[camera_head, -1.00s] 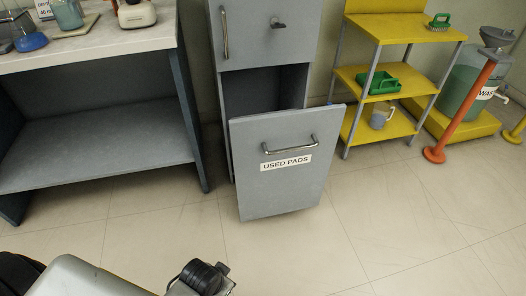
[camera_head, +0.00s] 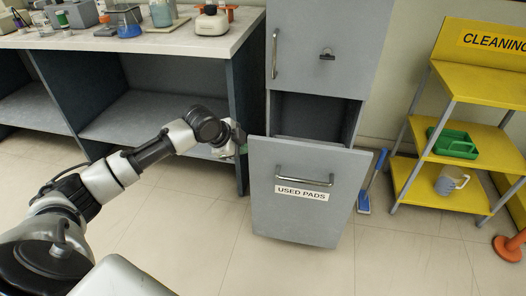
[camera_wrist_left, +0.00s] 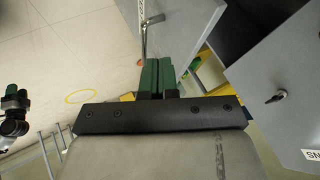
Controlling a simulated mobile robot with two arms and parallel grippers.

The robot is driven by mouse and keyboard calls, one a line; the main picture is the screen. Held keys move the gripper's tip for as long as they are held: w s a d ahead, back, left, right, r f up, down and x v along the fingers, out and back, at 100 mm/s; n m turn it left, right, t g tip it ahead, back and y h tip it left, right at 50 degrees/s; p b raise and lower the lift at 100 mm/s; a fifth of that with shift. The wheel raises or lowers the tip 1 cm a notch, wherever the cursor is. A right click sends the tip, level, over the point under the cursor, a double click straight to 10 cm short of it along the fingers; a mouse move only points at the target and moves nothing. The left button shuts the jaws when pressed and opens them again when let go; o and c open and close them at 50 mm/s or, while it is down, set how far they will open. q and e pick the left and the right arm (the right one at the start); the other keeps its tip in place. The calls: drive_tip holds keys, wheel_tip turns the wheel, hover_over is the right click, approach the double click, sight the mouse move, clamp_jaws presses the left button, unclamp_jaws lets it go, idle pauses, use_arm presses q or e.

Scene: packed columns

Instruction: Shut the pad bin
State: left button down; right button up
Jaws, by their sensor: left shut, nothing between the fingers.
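The pad bin (camera_head: 300,215) is a grey front labelled USED PADS, with a metal bar handle (camera_head: 304,180). It stands out from its grey cabinet, with a dark gap open above and behind it. The handle also shows in the left wrist view (camera_wrist_left: 148,38). My left gripper (camera_head: 238,146) is at the bin front's upper left edge in the head view; whether it touches cannot be told. In the left wrist view its green fingers (camera_wrist_left: 157,77) are together and empty, below the handle in the picture. What seems to be my right gripper (camera_wrist_left: 14,108) shows small at the left edge; its jaws are unclear.
The upper cabinet door (camera_head: 335,45) is closed above the bin. A bench (camera_head: 185,43) with lab items stands left. A blue tool (camera_head: 368,188) leans right of the bin, near a yellow cleaning rack (camera_head: 455,190). The floor before the bin is clear.

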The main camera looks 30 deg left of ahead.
sight(266, 154)
use_arm(q)
drive_tip(key=b+x, duration=0.1)
drive_tip(key=x, duration=0.2)
drive_tip(key=w+x, duration=0.1)
drive_tip(key=x, duration=0.3)
drive_tip(key=a+r+b+x, duration=0.1)
drive_tip(key=x, duration=0.3)
drive_tip(key=shift+w+b, duration=0.3)
drive_tip(key=shift+w, duration=0.1)
drive_tip(key=shift+w+a, duration=0.15)
drive_tip(key=shift+w, duration=0.5)
use_arm(e)
drive_tip(key=w+r, duration=0.3)
drive_tip(key=r, duration=0.6)
drive_tip(key=shift+a+r+t, duration=0.15)
drive_tip(key=shift+a+t, duration=0.1)
drive_tip(key=shift+t, duration=0.05)
use_arm(q)
drive_tip(key=shift+w+r, duration=0.1)
use_arm(e)
drive_tip(key=shift+w, duration=0.15)
